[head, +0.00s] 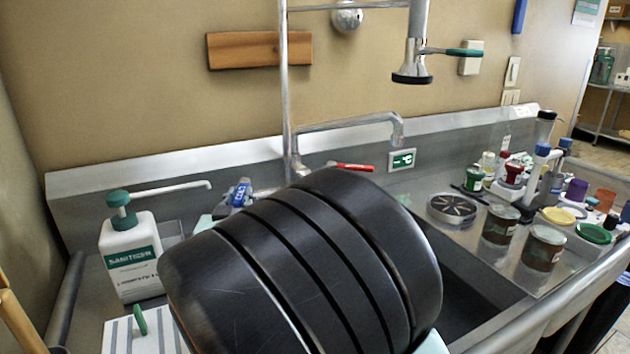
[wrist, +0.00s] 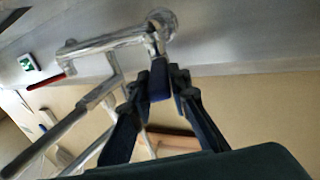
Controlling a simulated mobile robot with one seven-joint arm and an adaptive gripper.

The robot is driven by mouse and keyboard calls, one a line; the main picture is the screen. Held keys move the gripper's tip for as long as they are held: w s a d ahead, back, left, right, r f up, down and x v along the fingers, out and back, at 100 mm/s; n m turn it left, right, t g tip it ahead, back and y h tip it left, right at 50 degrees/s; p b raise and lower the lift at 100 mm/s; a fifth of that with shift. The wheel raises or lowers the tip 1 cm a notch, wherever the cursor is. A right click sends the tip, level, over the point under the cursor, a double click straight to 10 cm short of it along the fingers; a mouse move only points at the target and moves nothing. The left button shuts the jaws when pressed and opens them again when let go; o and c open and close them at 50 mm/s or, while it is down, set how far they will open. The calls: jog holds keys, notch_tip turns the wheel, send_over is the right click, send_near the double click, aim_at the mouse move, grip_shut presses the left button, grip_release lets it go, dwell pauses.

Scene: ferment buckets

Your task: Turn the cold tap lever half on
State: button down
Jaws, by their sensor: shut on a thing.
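The blue cold tap lever (head: 240,193) shows at the left of the tap, just beyond a large black ribbed shape. In the wrist view the blue lever (wrist: 160,80) sits between the tips of my gripper (wrist: 159,84). The dark fingers close in on it from both sides, and my gripper is shut on it. The metal tap (head: 345,128) has a red lever (head: 352,167) on its right. In the head view my fingers are hidden behind the black shape. The exact angle of the blue lever is hard to judge.
A sanitizer bottle (head: 130,255) with a long spout stands left of the tap. A spray head (head: 412,75) hangs above. Jars, lids and bottles crowd the right of the counter, with a brown jar (head: 543,248) near its edge. The black shape (head: 315,265) covers much of the sink.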

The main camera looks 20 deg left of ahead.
jog(key=shift+s+a+r+m+t+h+p, duration=0.15)
jog(key=shift+a+m+t+h+p, duration=0.4)
jog(key=shift+h+p, duration=0.85)
jog(key=shift+s+a+m+h+p, duration=0.1)
jog(key=shift+a+m+h+p, duration=0.1)
jog(key=shift+m+h+p, duration=0.25)
jog(key=c, duration=1.8)
grip_release()
jog(key=s+d, duration=0.2)
jog(key=s, duration=0.9)
jog(key=shift+s+d, duration=0.25)
jog(key=shift+s, duration=0.15)
